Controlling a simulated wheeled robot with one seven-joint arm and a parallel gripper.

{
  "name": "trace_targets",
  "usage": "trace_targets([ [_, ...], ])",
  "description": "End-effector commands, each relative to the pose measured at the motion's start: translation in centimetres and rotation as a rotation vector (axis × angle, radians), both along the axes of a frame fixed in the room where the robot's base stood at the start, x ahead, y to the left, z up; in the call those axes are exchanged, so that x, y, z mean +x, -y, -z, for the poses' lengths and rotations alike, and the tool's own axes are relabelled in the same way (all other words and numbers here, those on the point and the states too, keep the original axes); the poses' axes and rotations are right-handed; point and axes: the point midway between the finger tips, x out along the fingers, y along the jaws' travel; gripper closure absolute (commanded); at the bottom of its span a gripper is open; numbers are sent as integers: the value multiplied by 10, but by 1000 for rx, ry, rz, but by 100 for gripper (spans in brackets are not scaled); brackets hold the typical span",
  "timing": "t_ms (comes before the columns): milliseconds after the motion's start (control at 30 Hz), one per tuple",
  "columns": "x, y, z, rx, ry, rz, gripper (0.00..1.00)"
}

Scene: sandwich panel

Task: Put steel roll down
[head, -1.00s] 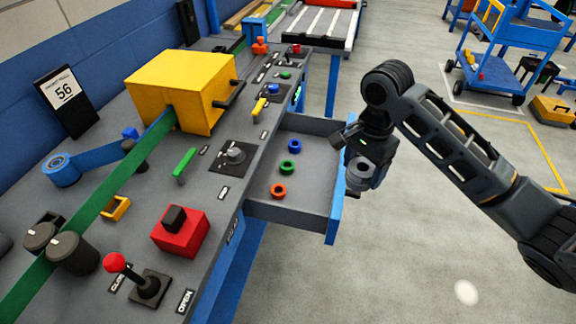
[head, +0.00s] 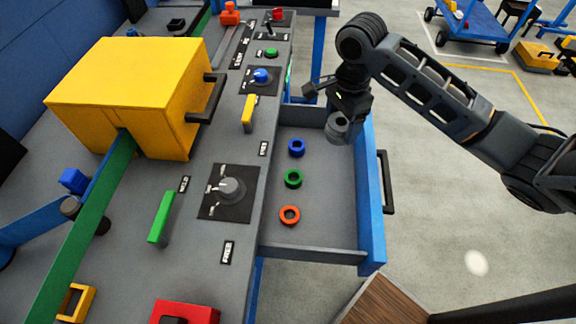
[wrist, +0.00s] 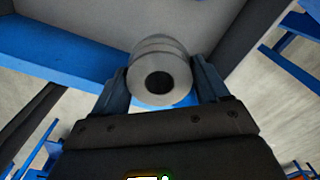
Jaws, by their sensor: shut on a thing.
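The steel roll (wrist: 160,72) is a short grey cylinder with a dark hole in its end. In the wrist view my gripper (wrist: 160,85) is shut on it, one finger on each side. In the head view the steel roll (head: 338,127) hangs below my gripper (head: 340,112), over the far right part of the open drawer (head: 330,253). I cannot tell how high it is above the drawer floor.
A blue ring (head: 297,148), a green ring (head: 293,179) and an orange ring (head: 289,215) lie in a column in the drawer. The drawer's blue front (head: 370,215) stands on the right. The panel (head: 140,262) with a yellow box (head: 135,95) is left. A brown wooden surface (head: 385,302) is at the bottom.

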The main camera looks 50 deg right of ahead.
Motion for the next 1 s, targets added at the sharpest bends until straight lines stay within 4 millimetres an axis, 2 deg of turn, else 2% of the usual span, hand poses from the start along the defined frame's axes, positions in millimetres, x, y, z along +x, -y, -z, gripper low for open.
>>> trace_targets([
  [300,-1,0,49,-1,-3,-1,69],
  [533,0,0,71,0,-1,-1,69],
  [700,0,-1,95,1,-2,-2,69],
  [800,0,0,102,0,0,-2,69],
  [1000,0,0,103,1,1,-2,69],
])
